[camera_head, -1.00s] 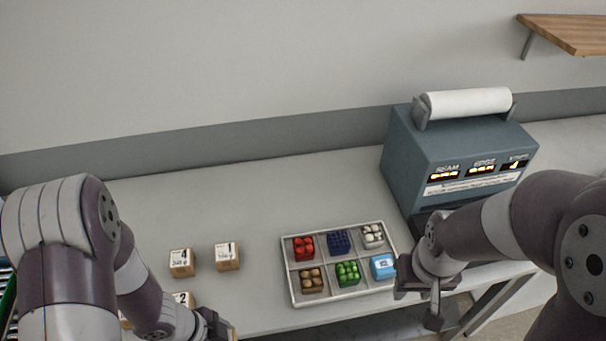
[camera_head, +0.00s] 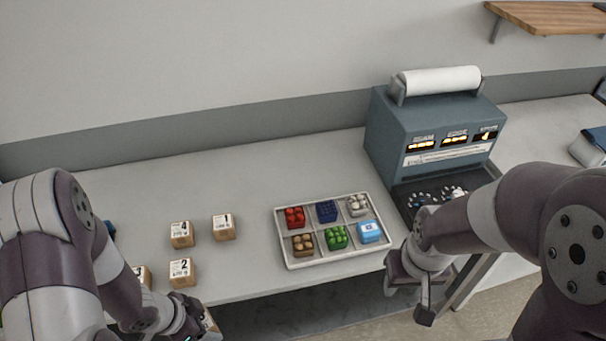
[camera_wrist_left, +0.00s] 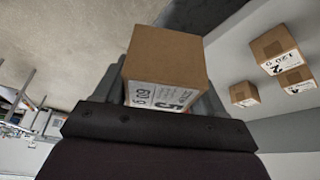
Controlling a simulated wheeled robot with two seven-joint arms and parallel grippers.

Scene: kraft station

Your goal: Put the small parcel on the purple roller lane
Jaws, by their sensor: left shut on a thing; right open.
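My left gripper (camera_head: 195,320) is at the table's front edge, partly cut off by the bottom of the head view. It is shut on a brown cardboard parcel (camera_wrist_left: 165,58) with a white printed label, which fills the middle of the left wrist view. Only a sliver of the held parcel shows in the head view. My right gripper (camera_head: 407,298) is open and empty in front of the table, below the tray's right end. No purple roller lane can be made out in either view.
Several numbered parcels, such as the parcel marked 2 (camera_head: 182,272) and the parcel marked 4 (camera_head: 181,234), stand on the table (camera_head: 130,190). A compartment tray (camera_head: 290,265) of coloured items lies right of them. A grey-blue machine (camera_head: 390,135) with a paper roll stands behind right.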

